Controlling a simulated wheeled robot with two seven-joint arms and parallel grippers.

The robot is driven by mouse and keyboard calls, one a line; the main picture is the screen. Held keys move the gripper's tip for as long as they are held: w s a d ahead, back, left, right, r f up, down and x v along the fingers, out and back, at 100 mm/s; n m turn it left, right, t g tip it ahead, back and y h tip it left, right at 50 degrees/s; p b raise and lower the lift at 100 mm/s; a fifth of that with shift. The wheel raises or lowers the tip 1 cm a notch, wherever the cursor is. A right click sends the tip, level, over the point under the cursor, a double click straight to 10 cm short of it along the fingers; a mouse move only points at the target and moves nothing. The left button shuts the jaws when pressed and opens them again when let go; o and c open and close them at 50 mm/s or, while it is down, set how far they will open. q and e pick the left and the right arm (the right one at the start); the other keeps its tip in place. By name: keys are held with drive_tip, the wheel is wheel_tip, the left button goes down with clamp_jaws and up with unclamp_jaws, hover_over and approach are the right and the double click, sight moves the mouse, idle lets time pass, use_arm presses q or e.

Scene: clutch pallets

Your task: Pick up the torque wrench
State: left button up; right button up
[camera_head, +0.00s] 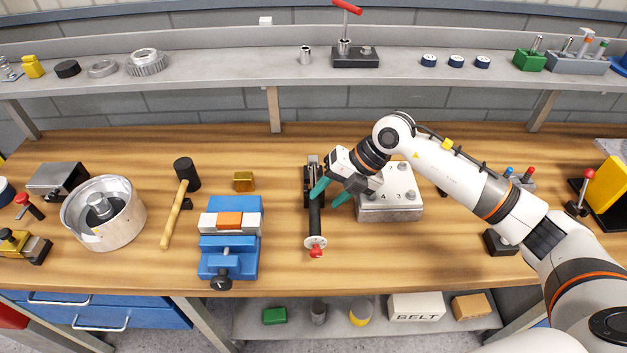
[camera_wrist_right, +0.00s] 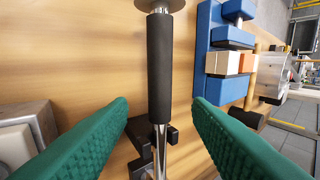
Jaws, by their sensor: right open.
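The torque wrench (camera_head: 315,217) lies on the workbench left of the grey numbered block, with a black grip and a red-tipped end towards the front edge. Its far end sits at a dark holder (camera_head: 312,168). My right gripper (camera_head: 329,196) is at the wrench, its green fingers open. In the right wrist view the wrench's black grip (camera_wrist_right: 160,62) runs between the two fingertips (camera_wrist_right: 160,104), with a gap on each side. The metal shaft and dark holder (camera_wrist_right: 140,133) show between the fingers. My left gripper is not in view.
The grey numbered block (camera_head: 390,208) stands close to the right of the wrench. Bench in front of the wrench is clear.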

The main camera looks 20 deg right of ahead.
sight(317, 204)
drive_tip(key=shift+w+a+f, duration=0.15)
drive_tip(key=shift+f, duration=0.1)
drive_tip(key=p+x, duration=0.2)
drive_tip(key=x, duration=0.2)
drive_tip(key=shift+a+f, duration=0.3)
drive_tip(key=shift+f, duration=0.1)
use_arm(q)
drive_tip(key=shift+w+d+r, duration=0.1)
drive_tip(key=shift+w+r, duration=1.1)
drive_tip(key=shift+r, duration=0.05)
use_arm(e)
drive_tip(key=shift+f, duration=0.15)
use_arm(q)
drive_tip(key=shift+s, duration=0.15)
use_arm(e)
drive_tip(key=shift+c, duration=0.4)
clamp_jaws()
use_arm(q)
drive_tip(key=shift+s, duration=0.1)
use_arm(e)
drive_tip(key=shift+w+r, duration=0.1)
drive_tip(key=shift+r, duration=0.1)
